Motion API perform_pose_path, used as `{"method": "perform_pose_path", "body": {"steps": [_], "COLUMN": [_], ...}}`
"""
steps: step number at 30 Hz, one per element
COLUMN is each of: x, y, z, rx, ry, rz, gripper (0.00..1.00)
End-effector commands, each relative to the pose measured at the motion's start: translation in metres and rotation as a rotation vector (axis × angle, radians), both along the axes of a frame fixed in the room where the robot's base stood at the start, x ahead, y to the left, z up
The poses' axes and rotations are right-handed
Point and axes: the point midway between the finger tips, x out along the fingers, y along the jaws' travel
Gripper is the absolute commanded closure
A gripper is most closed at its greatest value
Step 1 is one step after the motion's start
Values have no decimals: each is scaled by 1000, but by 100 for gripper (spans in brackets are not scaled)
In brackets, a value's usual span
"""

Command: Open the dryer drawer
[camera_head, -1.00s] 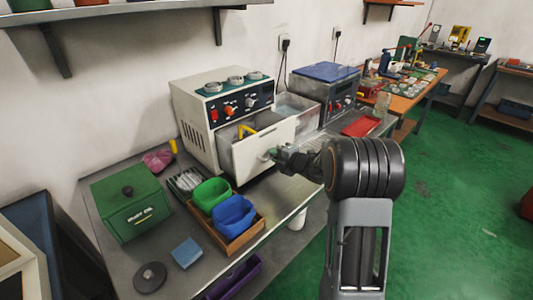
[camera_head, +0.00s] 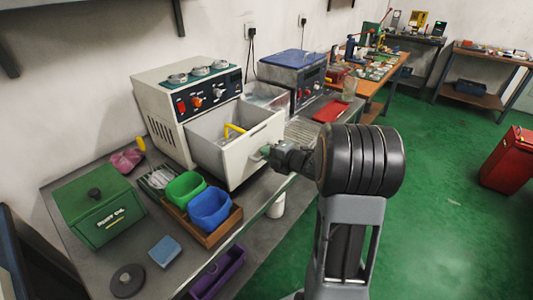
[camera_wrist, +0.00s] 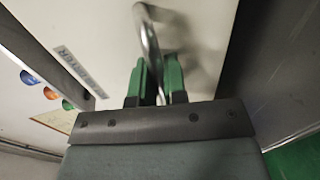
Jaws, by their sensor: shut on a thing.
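The dryer (camera_head: 155,110) is a cream box with round tops, knobs and a dark control panel, on the bench. Its drawer (camera_head: 245,150) is pulled out from the front, and a yellow handle shows inside it. In the wrist view the drawer front (camera_wrist: 105,35) fills the upper part, with a curved metal handle (camera_wrist: 148,35). My gripper (camera_head: 268,151) is at the drawer front. In the wrist view its green fingers (camera_wrist: 160,80) are shut on the handle, one on each side.
A wooden tray (camera_head: 228,228) with a green bin (camera_head: 184,187) and a blue bin (camera_head: 210,209) stands in front of the drawer. A green box (camera_head: 98,208) is at left. A blue-lidded machine (camera_head: 292,68) stands right of the dryer. A red cabinet (camera_head: 507,160) is on the floor at right.

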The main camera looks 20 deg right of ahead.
Motion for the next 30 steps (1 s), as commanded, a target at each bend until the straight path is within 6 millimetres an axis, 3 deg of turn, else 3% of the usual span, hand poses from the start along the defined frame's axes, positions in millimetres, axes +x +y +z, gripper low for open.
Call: {"method": "perform_pose_path", "body": {"steps": [1,2,9,20,30], "x": [0,0,0,-7,-64], "y": [0,1,1,-4,-35], "z": [0,0,0,2,16], "rx": [0,0,0,0,-1], "ry": [0,0,0,0,-1], "rz": [1,1,1,-2,-6], "gripper": [100,85,63,63,63]}}
